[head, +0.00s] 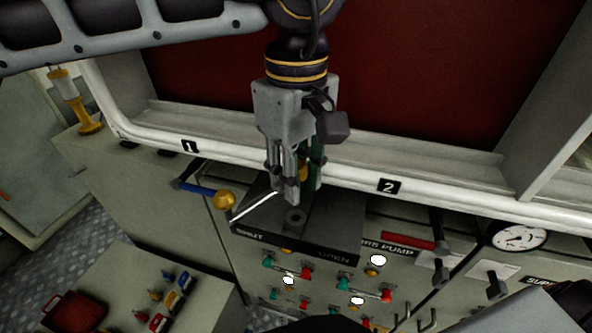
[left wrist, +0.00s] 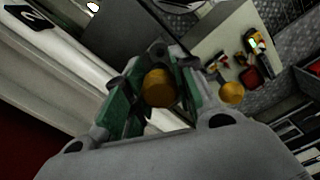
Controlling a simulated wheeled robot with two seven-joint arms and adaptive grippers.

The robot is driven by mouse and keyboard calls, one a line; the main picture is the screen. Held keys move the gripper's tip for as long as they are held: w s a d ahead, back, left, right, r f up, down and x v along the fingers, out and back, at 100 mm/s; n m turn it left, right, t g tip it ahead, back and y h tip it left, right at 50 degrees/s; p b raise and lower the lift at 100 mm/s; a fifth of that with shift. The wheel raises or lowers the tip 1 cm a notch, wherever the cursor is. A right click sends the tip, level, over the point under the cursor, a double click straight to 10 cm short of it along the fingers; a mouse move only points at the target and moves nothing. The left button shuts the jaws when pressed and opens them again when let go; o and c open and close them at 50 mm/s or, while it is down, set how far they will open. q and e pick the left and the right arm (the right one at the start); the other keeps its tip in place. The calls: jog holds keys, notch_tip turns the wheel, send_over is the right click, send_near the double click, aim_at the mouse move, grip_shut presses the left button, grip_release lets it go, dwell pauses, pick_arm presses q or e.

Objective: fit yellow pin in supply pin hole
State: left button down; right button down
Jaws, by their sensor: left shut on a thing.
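My left gripper (head: 296,188) points down over a dark box on the panel and is shut on the yellow pin (head: 303,172). In the left wrist view the round yellow end of the pin (left wrist: 158,88) shows between the green-lined fingers. The box top (head: 335,222) has a ringed round hole (head: 296,215) just in front of the fingertips. I cannot tell whether this is the supply pin hole. The pin's lower end is hidden by the fingers, so I cannot tell whether it touches the box. My right gripper is not in view.
A lever with a gold ball (head: 225,200) stands left of the box. A white rail (head: 350,178) runs behind it. Red and green valves (head: 375,294) and a gauge (head: 519,236) are on the front panel. A grey cabinet (head: 120,290) with small coloured items stands lower left.

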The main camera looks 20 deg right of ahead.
pick_arm(q)
jog(key=shift+f+b, duration=1.3)
jog(key=shift+f, duration=0.5)
jog(key=shift+b, duration=0.55)
dwell(1.1)
jog(key=shift+f+b, duration=1.3)
jog(key=shift+f, duration=0.2)
dwell(0.9)
jog(key=c, duration=1.1)
grip_release()
jog(key=shift+r, duration=0.1)
